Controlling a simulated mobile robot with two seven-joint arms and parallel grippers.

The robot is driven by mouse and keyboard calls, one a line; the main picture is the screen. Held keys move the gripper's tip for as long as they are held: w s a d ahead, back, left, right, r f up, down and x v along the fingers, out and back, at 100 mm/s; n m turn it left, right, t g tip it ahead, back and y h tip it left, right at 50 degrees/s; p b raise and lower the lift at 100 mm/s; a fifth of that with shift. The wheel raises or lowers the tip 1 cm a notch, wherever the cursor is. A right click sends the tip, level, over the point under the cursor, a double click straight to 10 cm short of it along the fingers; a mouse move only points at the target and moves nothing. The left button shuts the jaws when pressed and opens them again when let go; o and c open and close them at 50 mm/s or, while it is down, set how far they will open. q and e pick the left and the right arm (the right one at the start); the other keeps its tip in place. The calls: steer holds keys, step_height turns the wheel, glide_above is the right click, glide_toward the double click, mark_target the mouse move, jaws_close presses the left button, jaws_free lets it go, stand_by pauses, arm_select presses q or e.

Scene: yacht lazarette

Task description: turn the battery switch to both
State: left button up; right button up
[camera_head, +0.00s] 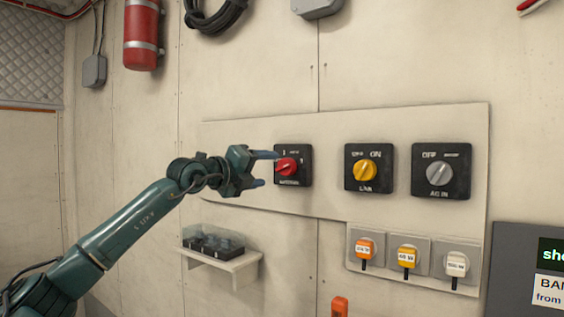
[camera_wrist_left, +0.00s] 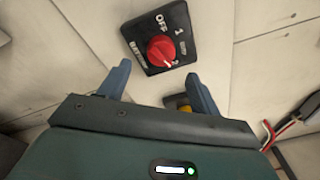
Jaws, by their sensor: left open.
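The battery switch is a red knob (camera_head: 286,167) on a square black plate (camera_head: 305,178), at the left end of the pale wall panel. In the left wrist view the knob (camera_wrist_left: 160,47) shows with OFF and 1 legible on the plate. A pale mark sits at the knob's lower right edge; which position it points to is too small to read surely. My left gripper (camera_head: 267,169) is open and empty in front of the switch, its blue fingers apart. In the left wrist view the knob lies beyond the fingertips (camera_wrist_left: 159,72), apart from them. My right gripper is not in view.
A yellow knob switch (camera_head: 366,170) and a grey AC IN switch (camera_head: 440,174) sit right of it. Several tagged plugs hang below. A small shelf (camera_head: 228,268) with a clear-covered black block is under my gripper. A fire extinguisher (camera_head: 142,35) hangs upper left.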

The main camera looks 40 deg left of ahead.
mark_target(282, 169)
arm_select(q)
steer(key=w+p, duration=0.1)
steer(key=w, duration=0.4)
steer(key=shift+d+r+p, duration=0.1)
steer(key=shift+r+p, duration=0.05)
steer(key=shift+p, duration=0.15)
steer(key=shift+w, duration=0.75)
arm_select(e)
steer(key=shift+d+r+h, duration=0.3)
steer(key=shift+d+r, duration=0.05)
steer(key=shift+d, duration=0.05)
arm_select(q)
steer(key=c, duration=1)
steer(key=shift+f, duration=0.2)
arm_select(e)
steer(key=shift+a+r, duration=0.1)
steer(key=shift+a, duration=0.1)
